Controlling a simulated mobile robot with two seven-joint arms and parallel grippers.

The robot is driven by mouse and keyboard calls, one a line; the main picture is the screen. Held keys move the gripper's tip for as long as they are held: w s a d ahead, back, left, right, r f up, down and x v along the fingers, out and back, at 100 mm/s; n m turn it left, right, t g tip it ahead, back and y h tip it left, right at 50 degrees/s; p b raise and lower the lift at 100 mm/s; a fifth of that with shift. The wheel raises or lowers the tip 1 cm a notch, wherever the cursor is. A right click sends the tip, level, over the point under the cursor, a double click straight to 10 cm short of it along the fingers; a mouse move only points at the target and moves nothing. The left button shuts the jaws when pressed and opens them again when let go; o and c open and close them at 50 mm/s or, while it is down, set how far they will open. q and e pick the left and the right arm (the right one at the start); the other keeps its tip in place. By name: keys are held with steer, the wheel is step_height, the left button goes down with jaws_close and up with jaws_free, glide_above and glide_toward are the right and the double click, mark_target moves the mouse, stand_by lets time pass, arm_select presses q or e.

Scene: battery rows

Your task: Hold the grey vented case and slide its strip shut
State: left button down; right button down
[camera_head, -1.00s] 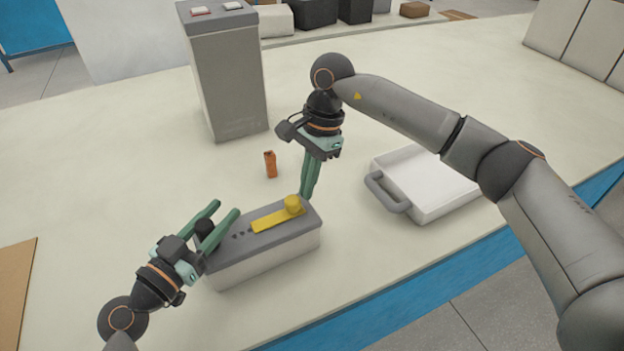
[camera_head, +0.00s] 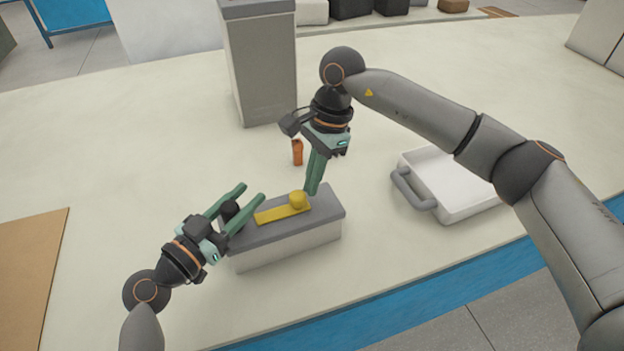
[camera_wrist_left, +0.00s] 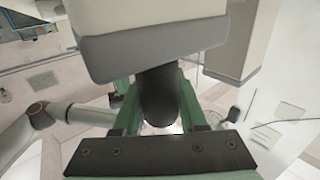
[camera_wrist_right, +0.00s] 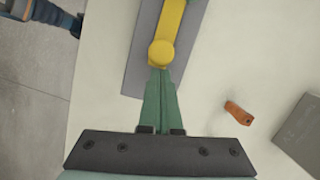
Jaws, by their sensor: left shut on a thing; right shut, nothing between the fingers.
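The grey vented case (camera_head: 290,243) has a light body and a dark grey top, and stands on the table. My left gripper (camera_head: 251,191) is shut on the black knob (camera_head: 231,209) at the case's left end; the left wrist view shows the knob (camera_wrist_left: 159,95) between the fingers. The yellow strip (camera_head: 272,215) lies along the top, with a round yellow knob (camera_head: 298,199) at its right end. My right gripper (camera_head: 311,190) is shut and empty, its tips at the right side of that knob. In the right wrist view the tips meet the yellow knob (camera_wrist_right: 161,54). No vent holes show now.
A tall grey box (camera_head: 262,75) is further back. A white tray (camera_head: 470,207) with a grey handle is at the right. A brown board (camera_head: 30,262) lies at the left. The table in front of the case is clear.

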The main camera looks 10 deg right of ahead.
steer(key=d, duration=0.1)
steer(key=w+d, duration=0.1)
steer(key=d, duration=0.1)
steer(key=shift+w+d, duration=0.1)
steer(key=shift+w, duration=0.05)
steer(key=v, duration=1)
steer(key=shift+d, duration=0.1)
arm_select(q)
steer(key=shift+c, duration=1.9)
jaws_free()
steer(key=shift+s, duration=0.1)
arm_select(e)
steer(key=shift+w, duration=0.1)
arm_select(q)
steer(key=v, duration=1.2)
arm_select(e)
steer(key=shift+f, duration=0.1)
